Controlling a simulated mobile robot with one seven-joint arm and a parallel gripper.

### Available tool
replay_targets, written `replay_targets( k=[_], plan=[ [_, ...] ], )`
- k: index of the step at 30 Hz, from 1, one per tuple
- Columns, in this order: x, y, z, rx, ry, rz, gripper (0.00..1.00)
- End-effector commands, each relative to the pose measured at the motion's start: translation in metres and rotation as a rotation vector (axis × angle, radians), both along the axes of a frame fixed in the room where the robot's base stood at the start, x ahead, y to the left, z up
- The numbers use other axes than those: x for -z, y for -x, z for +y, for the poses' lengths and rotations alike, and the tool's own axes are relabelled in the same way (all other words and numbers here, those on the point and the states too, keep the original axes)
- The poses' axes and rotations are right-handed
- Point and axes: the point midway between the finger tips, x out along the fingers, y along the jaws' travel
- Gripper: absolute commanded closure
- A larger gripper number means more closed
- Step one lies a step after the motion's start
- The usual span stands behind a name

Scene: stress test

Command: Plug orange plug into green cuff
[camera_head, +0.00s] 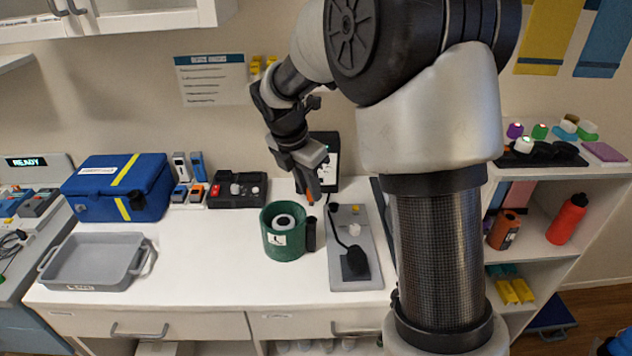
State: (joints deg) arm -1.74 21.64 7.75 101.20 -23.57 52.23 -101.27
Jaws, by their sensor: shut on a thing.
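The green cuff (272,243) stands upright on the white counter, a short thick ring with a pale label on its front and a dark block on its right side. A round white and dark part shows inside it. My gripper (311,188) points down above and right of the cuff, shut on a small orange plug (310,198). Only a little orange shows at the fingertips; the rest is hidden. The plug appears apart from the cuff. At this size I cannot tell the exact gap or where the cuff's socket is.
Right of the cuff lies a grey board (345,284) with a black cable and black bulb (356,261). A dark display (331,150) stands behind my gripper. A grey tray (92,262), blue case (118,186) and black box (237,200) are left. Counter left of the cuff is clear.

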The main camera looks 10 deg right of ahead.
Motion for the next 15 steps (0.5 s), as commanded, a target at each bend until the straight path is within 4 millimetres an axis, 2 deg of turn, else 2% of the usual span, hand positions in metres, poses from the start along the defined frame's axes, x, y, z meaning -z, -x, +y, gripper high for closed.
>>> replay_targets(
  k=[15],
  plan=[
    [0.035, -0.001, 0.0, -0.001, 0.0, 0.0, 1.0]
  ],
)
